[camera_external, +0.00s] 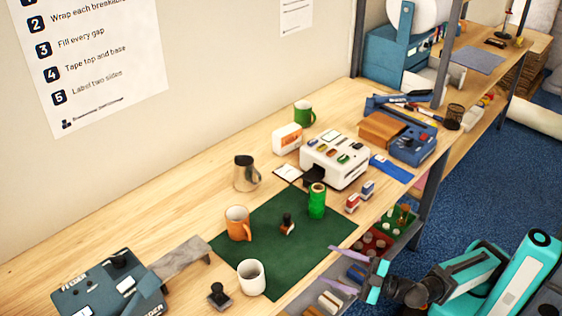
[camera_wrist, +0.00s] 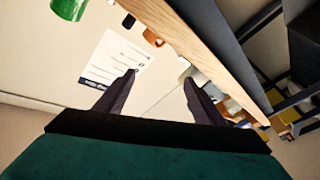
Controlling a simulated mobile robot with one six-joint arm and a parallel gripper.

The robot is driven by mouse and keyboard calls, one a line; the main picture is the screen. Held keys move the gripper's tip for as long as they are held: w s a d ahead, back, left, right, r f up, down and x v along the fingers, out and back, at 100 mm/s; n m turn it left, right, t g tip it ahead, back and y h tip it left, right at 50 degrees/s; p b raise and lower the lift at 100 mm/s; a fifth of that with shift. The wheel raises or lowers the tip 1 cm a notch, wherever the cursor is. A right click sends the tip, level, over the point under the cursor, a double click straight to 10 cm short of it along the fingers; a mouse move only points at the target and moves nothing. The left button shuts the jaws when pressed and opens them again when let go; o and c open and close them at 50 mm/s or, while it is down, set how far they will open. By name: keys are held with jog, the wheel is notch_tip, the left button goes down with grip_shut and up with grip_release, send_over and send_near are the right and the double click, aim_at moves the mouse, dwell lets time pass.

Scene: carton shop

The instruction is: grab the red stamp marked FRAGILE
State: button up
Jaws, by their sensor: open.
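No marking reading FRAGILE is legible in either view. A small stamp-like item with a dark handle and an orange-brown lower part (camera_external: 287,224) stands on the green mat (camera_external: 262,272). A black stamp-like item (camera_external: 219,295) stands near the front edge, left of the mat. Two small blocks, one red and white (camera_external: 352,203) and one blue and white (camera_external: 368,188), sit right of the mat. My gripper (camera_external: 336,265) is open and empty, in front of the table's front edge. Its spread fingers also show in the wrist view (camera_wrist: 160,78), with nothing between them.
On or beside the mat are an orange mug (camera_external: 237,224), a white mug (camera_external: 251,278) and a green cylinder (camera_external: 317,201). A white box with slots (camera_external: 335,160) stands behind. Bins with items lie below the front edge. A dark feeder (camera_external: 105,288) fills the left end.

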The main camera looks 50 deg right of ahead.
jog(key=w+d+r+m+t+h+b, duration=0.1)
jog(key=w+d+r+m+h+b, duration=0.15)
jog(key=d+m+h, duration=0.7)
jog(key=m+g+h+b, duration=0.2)
jog(key=m+b, duration=0.2)
jog(key=m, duration=0.1)
send_near(356, 200)
jog(key=w, duration=0.1)
jog(key=shift+w+d+f+n, duration=0.2)
jog(key=shift+w+d+n, duration=0.05)
jog(key=shift+d, duration=0.05)
jog(key=shift+p+x, duration=0.9)
jog(key=shift+x, duration=3.35)
jog(key=shift+w, duration=0.1)
